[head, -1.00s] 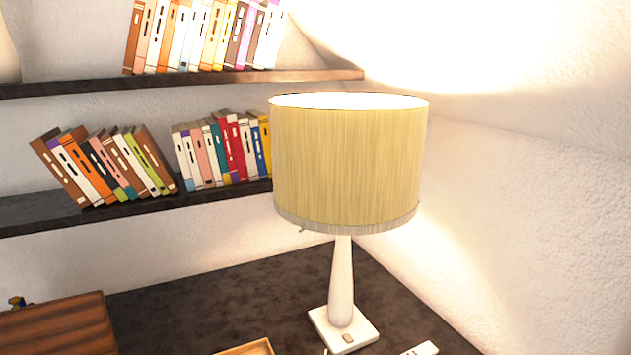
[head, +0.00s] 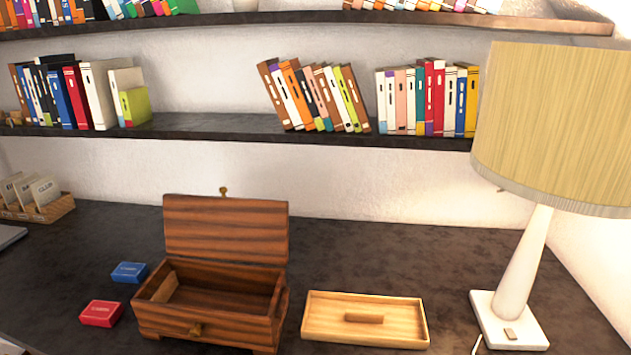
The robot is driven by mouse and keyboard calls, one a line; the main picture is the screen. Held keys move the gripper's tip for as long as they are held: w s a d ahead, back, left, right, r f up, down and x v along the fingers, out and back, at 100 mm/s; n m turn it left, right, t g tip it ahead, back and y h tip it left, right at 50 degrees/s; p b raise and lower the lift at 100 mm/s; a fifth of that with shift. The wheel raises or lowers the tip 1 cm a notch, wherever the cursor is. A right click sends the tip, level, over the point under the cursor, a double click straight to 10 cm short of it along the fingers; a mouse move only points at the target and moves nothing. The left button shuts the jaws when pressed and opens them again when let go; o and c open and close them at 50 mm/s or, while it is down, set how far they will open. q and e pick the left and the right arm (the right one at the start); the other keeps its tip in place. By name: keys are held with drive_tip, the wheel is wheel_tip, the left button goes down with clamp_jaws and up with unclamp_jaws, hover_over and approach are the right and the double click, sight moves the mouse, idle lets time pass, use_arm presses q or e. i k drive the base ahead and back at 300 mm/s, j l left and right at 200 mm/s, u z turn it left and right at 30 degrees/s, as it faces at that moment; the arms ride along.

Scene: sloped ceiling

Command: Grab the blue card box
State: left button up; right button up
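The blue card box (head: 130,272) lies flat on the dark desk in the head view, left of an open wooden chest. A red card box (head: 102,313) lies just in front of it, slightly to the left. The two boxes are apart. Neither of my grippers shows in the head view.
The wooden chest (head: 205,329) stands with its lid (head: 226,228) raised, close to the blue box. A light wooden tray (head: 318,330) and a lamp (head: 517,262) are to the right. A card holder (head: 60,208) stands far left. Book shelves (head: 215,127) hang above. Bare desk (head: 110,237) lies behind the blue box.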

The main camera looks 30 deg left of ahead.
sight(125, 272)
drive_tip(key=u, duration=2.2)
drive_tip(key=z, duration=0.45)
drive_tip(key=i+j+z, duration=0.1)
drive_tip(key=j+z, duration=0.3)
drive_tip(key=i+j+z, duration=0.1)
drive_tip(key=j+z, duration=0.7)
drive_tip(key=l, duration=0.1)
